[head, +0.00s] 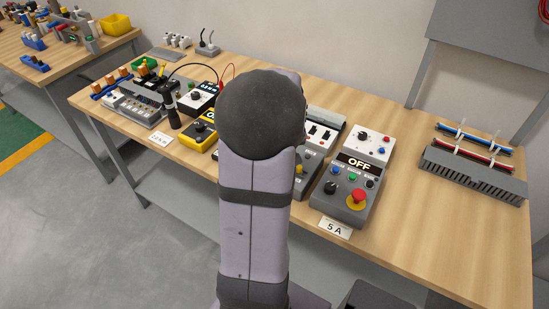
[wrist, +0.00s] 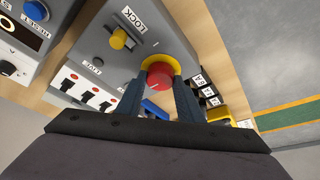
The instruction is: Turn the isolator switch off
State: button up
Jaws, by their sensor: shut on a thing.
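The isolator switch is a red knob (wrist: 160,75) on a yellow round collar, mounted on a grey box (wrist: 150,30) marked LOCK. In the wrist view the two dark fingers of my gripper (wrist: 161,92) stand on either side of the red knob and are shut on it. The knob's far side and its pointer direction cannot be told. A yellow knob (wrist: 121,39) sits near the LOCK label on the same box. In the head view my arm hides the gripper and the red knob; only the right edge of the grey box (head: 310,163) shows.
Close to the right in the head view stands a control box with an OFF sign (head: 358,163) and a red mushroom button (head: 357,198). A white panel with toggles (wrist: 85,89) adjoins the grey box. A grey cable duct (head: 475,175) lies far right, with bare table between.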

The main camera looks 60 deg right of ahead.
jog(key=shift+d+r, duration=0.1)
dwell(0.3)
jog(key=o, duration=1.1)
jog(key=shift+c, duration=0.2)
jog(key=b+v, duration=0.1)
jog(key=v, duration=0.6)
jog(key=shift+b, duration=0.4)
jog(key=shift+r, duration=0.1)
